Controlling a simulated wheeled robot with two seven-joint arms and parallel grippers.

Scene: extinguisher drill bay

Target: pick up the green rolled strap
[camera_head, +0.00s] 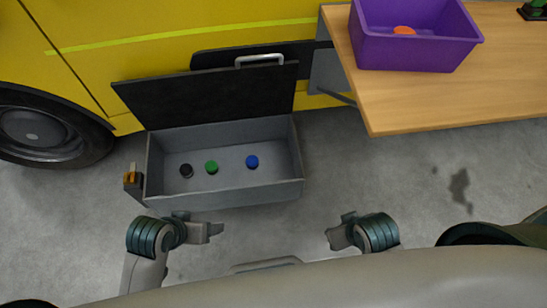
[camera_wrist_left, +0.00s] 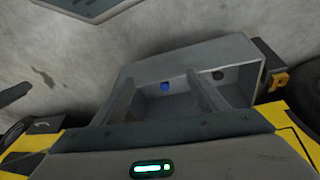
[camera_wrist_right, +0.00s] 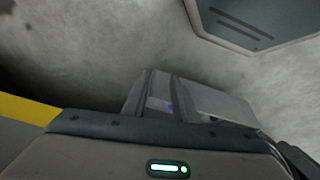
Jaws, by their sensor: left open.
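The green rolled strap (camera_head: 211,168) sits on the floor of the grey open drawer, between a black roll (camera_head: 186,171) and a blue roll (camera_head: 252,162). A bit of green (camera_wrist_right: 201,115) shows in the right wrist view; I cannot make out the green strap in the left wrist view. My left gripper (camera_head: 220,229) is open and empty, in front of the drawer on the near side. My right gripper (camera_head: 335,238) is empty, right of and nearer than the drawer; a narrow gap shows between its fingers in the right wrist view (camera_wrist_right: 161,85).
The grey drawer (camera_head: 225,194) has raised walls and a dark flap (camera_head: 205,95) behind it. An orange-and-black latch (camera_head: 132,180) stands at its left end. A wooden table (camera_head: 440,98) with a purple bin (camera_head: 412,55) is at upper right. Bare floor lies right of the drawer.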

